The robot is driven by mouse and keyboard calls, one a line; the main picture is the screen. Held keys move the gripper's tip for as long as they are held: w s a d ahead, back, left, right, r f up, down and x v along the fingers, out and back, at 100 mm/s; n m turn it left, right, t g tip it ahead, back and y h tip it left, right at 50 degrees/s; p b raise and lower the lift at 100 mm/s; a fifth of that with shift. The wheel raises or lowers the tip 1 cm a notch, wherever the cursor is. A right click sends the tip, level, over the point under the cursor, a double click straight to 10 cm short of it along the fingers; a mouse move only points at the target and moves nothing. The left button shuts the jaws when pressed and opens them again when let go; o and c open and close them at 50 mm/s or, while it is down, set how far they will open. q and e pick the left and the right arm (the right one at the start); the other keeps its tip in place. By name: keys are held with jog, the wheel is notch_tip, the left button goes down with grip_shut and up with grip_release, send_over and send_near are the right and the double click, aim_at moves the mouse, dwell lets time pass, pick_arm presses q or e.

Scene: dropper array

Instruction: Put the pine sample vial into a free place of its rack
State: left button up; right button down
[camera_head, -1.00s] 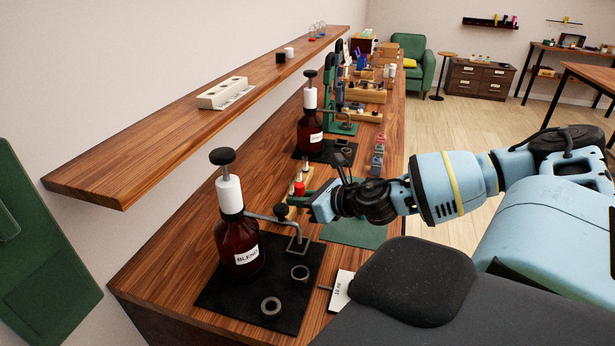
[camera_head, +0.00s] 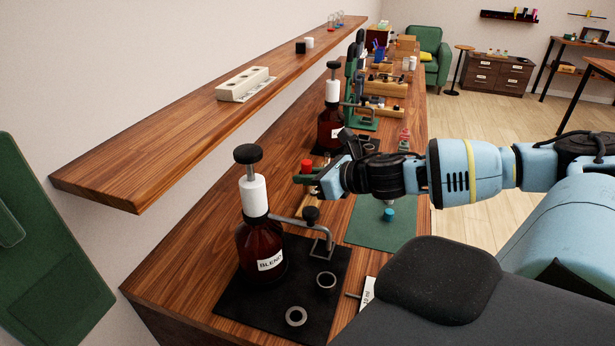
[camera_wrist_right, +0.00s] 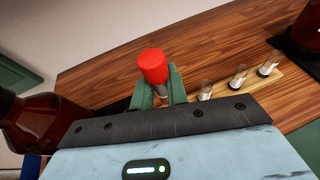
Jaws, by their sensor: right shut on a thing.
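My right gripper (camera_head: 308,179) is shut on a red-capped vial (camera_head: 306,166) and holds it above the bench, behind the near brown bottle. In the right wrist view the red cap (camera_wrist_right: 152,66) stands above the green fingers (camera_wrist_right: 163,92), which hide most of the vial body. No label on it is readable, so I cannot tell if it is the pine one. A light wooden rack (camera_wrist_right: 290,83) lies below and to the right in the wrist view, with three small clear vials in it. My left gripper is not in view.
A brown BLEND bottle (camera_head: 261,245) with a pump stands on a black mat (camera_head: 250,310) beside a bent metal arm. A second brown bottle (camera_head: 331,130) stands farther back. A green mat (camera_head: 370,225) carries a teal-capped item (camera_head: 389,214). The shelf (camera_head: 150,150) overhangs at left.

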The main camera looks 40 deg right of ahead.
aim_at(307, 193)
jog(key=shift+f, duration=2.1)
jog(key=shift+f, duration=0.15)
jog(key=shift+f+b, duration=0.35)
jog(key=shift+f, duration=1.2)
jog(key=c, duration=1.3)
grip_release()
jog(key=shift+c, duration=0.2)
